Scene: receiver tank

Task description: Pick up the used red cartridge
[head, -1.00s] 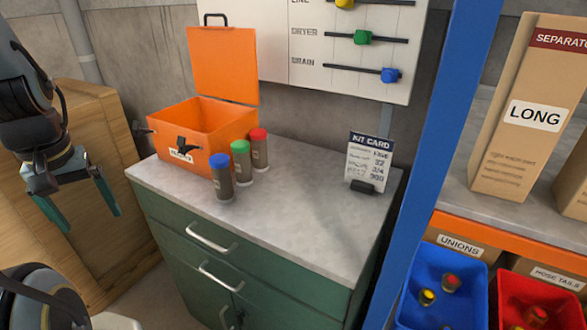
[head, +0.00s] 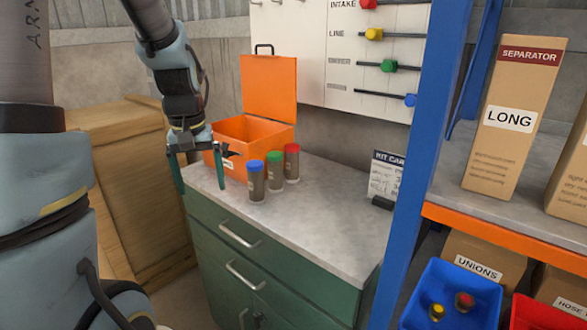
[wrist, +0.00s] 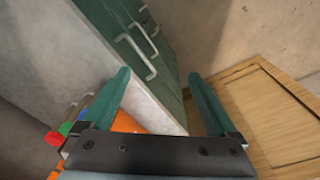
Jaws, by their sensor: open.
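The red-capped cartridge (head: 291,163) stands upright on the grey cabinet top, at the right end of a row of three. The green-capped cartridge (head: 274,171) is beside it, then the blue-capped cartridge (head: 256,181) nearest my gripper. My gripper (head: 200,181) is open and empty, fingers pointing down, left of the row and in front of the orange box. In the wrist view my gripper (wrist: 160,98) shows both fingers apart with nothing between them. The red cap (wrist: 54,138) shows at the lower left there, its body mostly hidden.
An open orange box (head: 250,130) stands behind the cartridges. A blue shelf post (head: 425,150) bounds the right; a wooden crate (head: 120,170) is at left.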

